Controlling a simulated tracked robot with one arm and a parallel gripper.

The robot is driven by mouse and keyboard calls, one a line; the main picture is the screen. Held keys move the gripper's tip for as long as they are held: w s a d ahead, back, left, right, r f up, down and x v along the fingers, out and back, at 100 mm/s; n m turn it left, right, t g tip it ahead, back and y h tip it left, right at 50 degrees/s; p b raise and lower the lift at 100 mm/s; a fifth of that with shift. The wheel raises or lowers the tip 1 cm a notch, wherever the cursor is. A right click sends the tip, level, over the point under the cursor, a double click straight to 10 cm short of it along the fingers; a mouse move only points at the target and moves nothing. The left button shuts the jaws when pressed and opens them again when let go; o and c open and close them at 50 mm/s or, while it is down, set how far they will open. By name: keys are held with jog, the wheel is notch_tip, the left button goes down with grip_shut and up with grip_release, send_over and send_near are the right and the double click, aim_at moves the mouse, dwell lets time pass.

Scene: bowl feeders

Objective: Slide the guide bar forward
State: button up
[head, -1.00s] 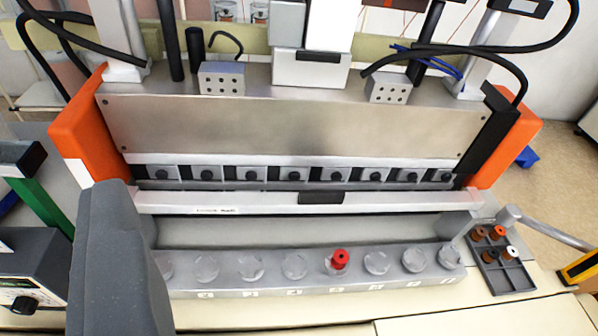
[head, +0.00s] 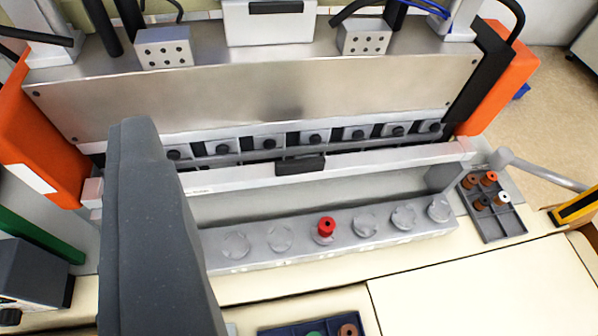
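The guide bar (head: 390,158) is a long white bar across the front of the machine, below a row of grey blocks with black knobs. A black grip (head: 300,165) sits at its middle. In front of it is a grey rail (head: 340,247) with several round clear seats, one holding a red spool (head: 325,228). A large dark grey part, which looks like my gripper (head: 145,160), rises from the bottom edge and hides the left part of the bar and rail. Only one side of it shows, so its opening cannot be told. Contact with the bar is unclear.
Orange end housings (head: 497,80) flank the metal front panel (head: 270,85). A dark tray (head: 493,208) with brown, red and white spools lies at right. Another dark tray (head: 275,330) shows at the bottom edge. The cream tabletop (head: 480,290) at lower right is clear.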

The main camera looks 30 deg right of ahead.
jog(key=w+d+f+m+g+p, duration=0.1)
jog(key=w+d+m+g+p, duration=0.25)
jog(key=w, duration=0.55)
jog(key=m+g+p, duration=1.1)
jog(key=m+p, duration=0.6)
send_over(302, 160)
notch_tip(302, 160, down, 20)
notch_tip(302, 160, down, 9)
jog(key=b, duration=0.7)
jog(key=shift+r, duration=0.2)
jog(key=shift+f+p, duration=0.5)
jog(key=shift+f, duration=2)
grip_shut()
